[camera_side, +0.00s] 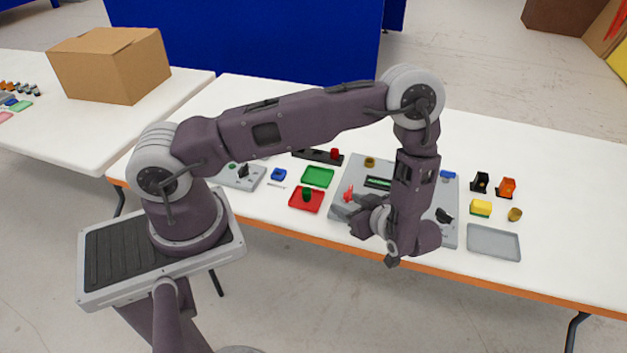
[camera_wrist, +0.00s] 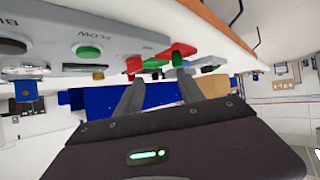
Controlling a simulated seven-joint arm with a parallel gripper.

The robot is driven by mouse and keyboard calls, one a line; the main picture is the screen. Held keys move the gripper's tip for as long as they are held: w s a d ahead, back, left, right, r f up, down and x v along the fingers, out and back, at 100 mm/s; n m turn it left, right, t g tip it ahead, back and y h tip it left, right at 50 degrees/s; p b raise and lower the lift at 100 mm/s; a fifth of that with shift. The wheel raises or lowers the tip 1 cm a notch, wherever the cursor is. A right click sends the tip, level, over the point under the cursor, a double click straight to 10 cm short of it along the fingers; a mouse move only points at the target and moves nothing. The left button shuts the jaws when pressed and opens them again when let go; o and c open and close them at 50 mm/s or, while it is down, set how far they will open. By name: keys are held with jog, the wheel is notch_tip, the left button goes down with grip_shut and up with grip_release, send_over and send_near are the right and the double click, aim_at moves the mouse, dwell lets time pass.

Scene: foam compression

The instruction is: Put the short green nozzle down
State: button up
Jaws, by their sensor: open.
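The short green nozzle (camera_side: 307,194) stands upright in the red tray (camera_side: 314,206) in the side view. My gripper (camera_side: 357,214) is to the right of that tray, low over the front left of the grey panel, pointing left. In the wrist view its two fingers (camera_wrist: 160,77) are spread apart with nothing between them.
The grey panel (camera_side: 345,172) carries a red lever (camera_side: 348,192) close by my gripper. A green tray (camera_side: 318,177) lies behind the red one. A grey tray (camera_side: 494,243), yellow block (camera_side: 480,208) and brass-coloured cylinder (camera_side: 515,214) are to the right. The table's front edge is near.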

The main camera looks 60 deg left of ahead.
jog(key=w+d+r+m+t+h, duration=0.2)
jog(key=w+d+r+t+h, duration=0.35)
jog(key=w+r, duration=0.6)
jog(key=w+d+r+m+t+h, duration=0.1)
jog(key=d+r+m+t+h, duration=0.2)
jog(key=r, duration=0.4)
jog(key=w+d+r+m+t+h, duration=0.1)
jog(key=w+d+r+m+h, duration=0.15)
jog(key=d+r, duration=0.45)
jog(key=s+r+m+h, duration=0.2)
jog(key=s+r+m, duration=0.25)
jog(key=s, duration=0.25)
jog(key=s+r+m+h, duration=0.2)
jog(key=s+r+m, duration=0.1)
jog(key=s+r, duration=0.3)
jog(key=s+a+f+m+g+y, duration=0.1)
jog(key=s+a, duration=0.3)
jog(key=s, duration=0.6)
jog(key=s+a+f+m+g+y, duration=0.1)
jog(key=s+a+f+m+g, duration=0.1)
jog(key=s, duration=0.9)
jog(key=shift+a+f+m+y, duration=0.4)
jog(key=shift+a+f+m, duration=0.2)
jog(key=shift+a, duration=0.3)
jog(key=shift+g, duration=0.25)
